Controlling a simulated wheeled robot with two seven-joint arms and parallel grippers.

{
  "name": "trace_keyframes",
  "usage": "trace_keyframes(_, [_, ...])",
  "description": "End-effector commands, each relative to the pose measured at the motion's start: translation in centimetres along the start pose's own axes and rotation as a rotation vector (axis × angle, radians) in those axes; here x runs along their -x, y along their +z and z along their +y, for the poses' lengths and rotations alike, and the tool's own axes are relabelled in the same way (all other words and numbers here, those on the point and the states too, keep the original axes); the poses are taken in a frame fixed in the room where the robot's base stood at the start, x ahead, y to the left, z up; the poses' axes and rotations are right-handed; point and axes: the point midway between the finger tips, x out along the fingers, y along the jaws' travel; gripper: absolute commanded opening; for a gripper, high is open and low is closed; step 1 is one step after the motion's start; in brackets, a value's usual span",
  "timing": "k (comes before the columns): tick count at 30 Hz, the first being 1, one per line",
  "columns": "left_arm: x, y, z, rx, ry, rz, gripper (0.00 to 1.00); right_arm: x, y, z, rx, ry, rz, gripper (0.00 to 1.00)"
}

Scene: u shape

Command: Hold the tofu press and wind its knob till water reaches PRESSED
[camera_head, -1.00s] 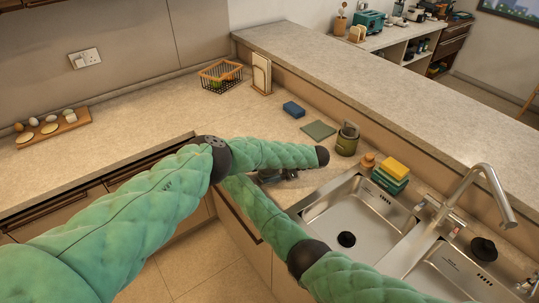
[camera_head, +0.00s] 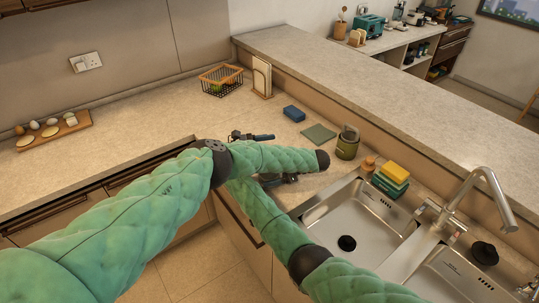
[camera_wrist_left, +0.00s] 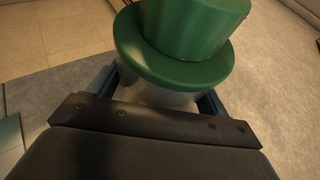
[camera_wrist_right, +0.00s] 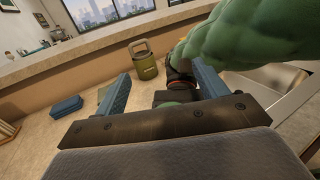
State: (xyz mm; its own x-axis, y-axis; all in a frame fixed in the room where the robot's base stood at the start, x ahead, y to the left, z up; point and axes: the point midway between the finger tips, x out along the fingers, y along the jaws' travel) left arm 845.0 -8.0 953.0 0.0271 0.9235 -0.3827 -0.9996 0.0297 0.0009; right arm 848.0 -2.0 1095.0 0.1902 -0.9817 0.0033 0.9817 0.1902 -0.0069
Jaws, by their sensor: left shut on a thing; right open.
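The tofu press shows large in the left wrist view, with a wide green knobbed top (camera_wrist_left: 185,45) over a pale, clear-looking body (camera_wrist_left: 155,95). My left gripper (camera_wrist_left: 160,100) is shut on that body, below the green rim. In the head view the press is hidden behind my left arm; only dark parts of my left gripper (camera_head: 280,179) show beneath the forearm. My right gripper (camera_head: 258,137) juts out above that forearm. In the right wrist view it is open (camera_wrist_right: 162,88), with a small green patch, perhaps the press top, low between its fingers. No water level or PRESSED mark is readable.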

Motion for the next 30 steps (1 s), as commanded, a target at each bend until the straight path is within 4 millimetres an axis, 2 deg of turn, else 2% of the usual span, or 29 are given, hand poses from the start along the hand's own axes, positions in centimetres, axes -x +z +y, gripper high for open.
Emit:
trace_keyframes(3, [0.0,0.0,0.0,0.0,0.0,-0.001,0.42,0.0,1.9,0.0,-0.002,0.0,0.001,0.72])
trace_keyframes(9, [0.0,0.1,0.0,0.001,0.0,-0.001,0.42,0.0,3.6,0.0,-0.001,0.0,0.0,0.72])
trace_keyframes(26, [0.0,0.1,-0.1,0.001,0.0,-0.001,0.42,0.0,3.9,0.0,0.0,0.0,0.0,0.72])
trace_keyframes(30, [0.0,0.1,-0.1,0.001,0.0,-0.001,0.42,0.1,3.4,-0.2,-0.001,0.023,-0.004,0.72])
